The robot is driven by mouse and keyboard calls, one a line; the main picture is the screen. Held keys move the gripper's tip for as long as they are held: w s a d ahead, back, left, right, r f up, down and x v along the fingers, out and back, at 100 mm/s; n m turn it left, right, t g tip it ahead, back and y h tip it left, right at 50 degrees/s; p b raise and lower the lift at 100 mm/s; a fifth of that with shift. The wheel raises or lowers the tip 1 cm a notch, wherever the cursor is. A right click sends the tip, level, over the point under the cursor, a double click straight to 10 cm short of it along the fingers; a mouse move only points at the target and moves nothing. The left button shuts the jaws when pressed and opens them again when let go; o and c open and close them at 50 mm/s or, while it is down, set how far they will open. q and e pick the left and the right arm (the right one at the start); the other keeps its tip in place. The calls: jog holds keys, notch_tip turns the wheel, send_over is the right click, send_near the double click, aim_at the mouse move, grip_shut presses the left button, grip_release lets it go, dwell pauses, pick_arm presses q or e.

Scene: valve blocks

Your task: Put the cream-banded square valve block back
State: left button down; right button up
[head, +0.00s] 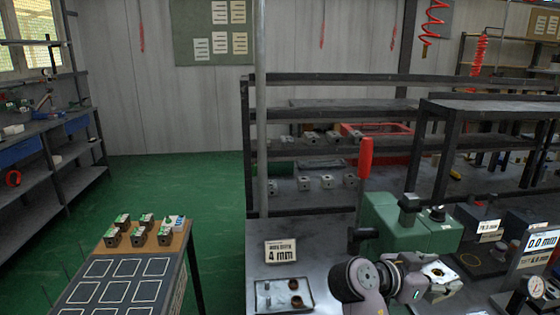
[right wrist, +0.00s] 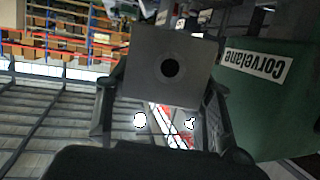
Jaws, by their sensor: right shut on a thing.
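My right gripper (head: 424,280) is at the lower right of the head view, in front of a green machine. It is shut on a square valve block (head: 438,271), which shows a pale cream face with dark spots there. In the right wrist view, the valve block (right wrist: 150,80) is a plain grey square face with a dark round hole, held between the two fingers of the gripper (right wrist: 165,95). The cream band cannot be made out clearly. My left gripper is not in view.
A small table (head: 70,296) at left has white-outlined squares and several green-topped blocks (head: 113,237) at its far edge. The green machine (head: 385,218) stands close behind the gripper.

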jog(key=f+n+t+y, duration=0.2)
jog(key=n+t, duration=0.1)
jog(key=f+n+t+y, duration=0.1)
jog(key=t, duration=0.1)
jog(key=shift+a+f+n, duration=0.3)
jog(key=shift+n, duration=0.1)
jog(key=s+a+f+n+t+y, duration=0.1)
jog(key=s+a+n+t+y, duration=0.1)
jog(key=s+a+n+y, duration=0.2)
jog(key=s+a+f+n+t+y, duration=0.1)
jog(key=s+a+n+t+y, duration=0.2)
jog(key=a, duration=0.7)
jog(key=n+y, duration=0.2)
jog(key=y, duration=0.2)
jog(key=shift+s+n, duration=0.4)
jog(key=shift+w, duration=0.1)
